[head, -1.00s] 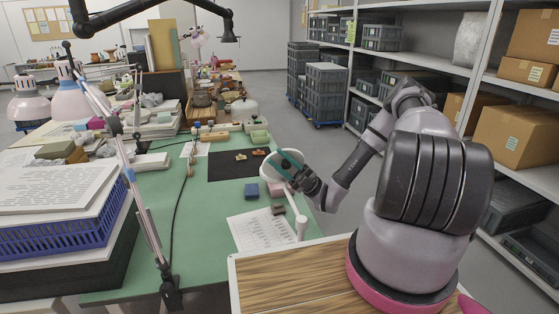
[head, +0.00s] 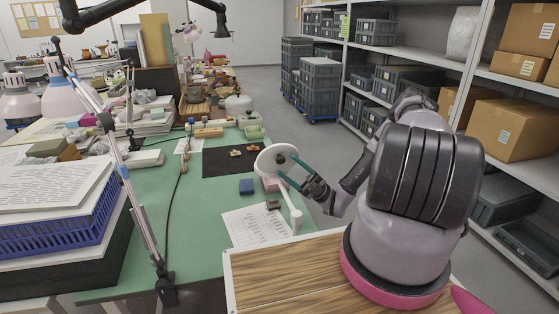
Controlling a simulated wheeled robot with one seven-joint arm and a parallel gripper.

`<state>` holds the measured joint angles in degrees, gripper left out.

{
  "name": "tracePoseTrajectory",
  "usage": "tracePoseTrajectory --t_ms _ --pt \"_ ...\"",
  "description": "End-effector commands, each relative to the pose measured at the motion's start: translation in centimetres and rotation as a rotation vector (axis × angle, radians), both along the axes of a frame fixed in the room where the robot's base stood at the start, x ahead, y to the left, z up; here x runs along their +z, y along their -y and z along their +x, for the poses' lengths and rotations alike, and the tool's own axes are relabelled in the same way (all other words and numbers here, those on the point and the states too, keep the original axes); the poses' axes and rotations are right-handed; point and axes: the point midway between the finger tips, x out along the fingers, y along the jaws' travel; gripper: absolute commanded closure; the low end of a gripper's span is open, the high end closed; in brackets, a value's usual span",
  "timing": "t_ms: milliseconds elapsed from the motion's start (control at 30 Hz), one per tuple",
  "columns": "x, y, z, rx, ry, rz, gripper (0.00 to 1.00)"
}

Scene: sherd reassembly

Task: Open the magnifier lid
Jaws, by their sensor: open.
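The magnifier (head: 265,163) is a white round head on a white stem, standing at the right edge of the green table. Its face is covered by a white disc, which looks like the shut lid, with a small dark spot or knob (head: 280,159) on it. My gripper (head: 287,168) is at the right side of the head, its two teal fingers apart, one above the other, with their tips at or just in front of the disc. Nothing shows between the fingers. I cannot tell whether they touch the lid.
A dark mat (head: 222,162) with small sherds lies behind the magnifier. A blue block (head: 246,186), a pink block and a small brown block are close by. A printed sheet (head: 255,226) lies in front. A thin lamp arm (head: 140,210) rises at the left. Shelves stand to the right.

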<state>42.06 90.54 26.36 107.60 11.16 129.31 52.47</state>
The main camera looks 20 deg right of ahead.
Motion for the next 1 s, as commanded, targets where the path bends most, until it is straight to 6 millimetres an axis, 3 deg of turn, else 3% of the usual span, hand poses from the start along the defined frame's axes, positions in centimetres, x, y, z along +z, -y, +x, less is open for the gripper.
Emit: tracePoseTrajectory --t_ms 233,733,867,1000 --pt "-2.2 2.3 -0.2 0.000 0.000 0.000 0.35" --pt "-2.5 2.5 -0.3 0.001 0.001 -0.001 0.35" --pt "-1.8 2.4 -0.3 0.011 0.039 -0.037 0.35" --pt "0.6 2.0 -0.7 0.049 0.179 -0.159 0.35"
